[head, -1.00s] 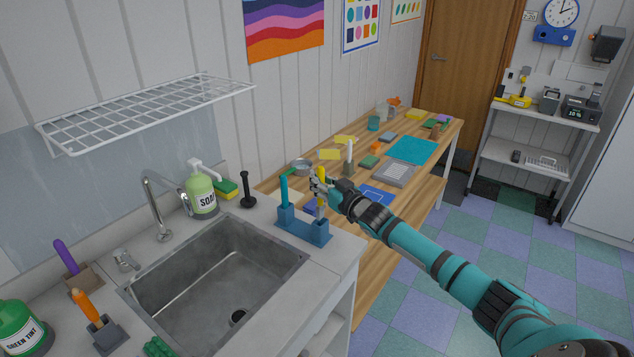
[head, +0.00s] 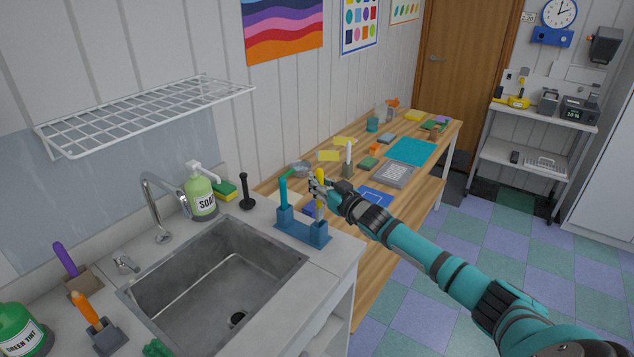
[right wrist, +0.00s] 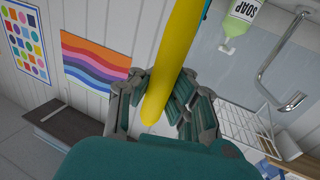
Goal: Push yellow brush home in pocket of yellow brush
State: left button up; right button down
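A blue holder (head: 289,231) with two raised pockets stands on the counter right of the sink. The yellow brush (head: 319,203) is upright over the right pocket (head: 319,233), its lower end at or in the pocket mouth; how deep it sits I cannot tell. My right gripper (head: 319,187) is shut on its upper part, coming from the right. In the right wrist view the yellow handle (right wrist: 170,62) runs between the fingers (right wrist: 160,98). A teal brush (head: 283,188) stands in the left pocket. My left gripper is not in view.
A black-handled tool (head: 245,190) and soap bottle (head: 201,194) stand behind the sink (head: 215,285). The wooden table (head: 352,228) beyond the holder carries several small items, including a pale upright tool (head: 348,160) near my gripper.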

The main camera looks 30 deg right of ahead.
aim_at(321, 207)
jog(key=shift+f+b, duration=2.55)
jog(key=shift+f, duration=1.25)
jog(key=c, duration=1.4)
grip_release()
jog(key=shift+s, duration=0.1)
jog(key=s+d, duration=0.1)
jog(key=s, duration=1)
jog(key=shift+s, duration=0.4)
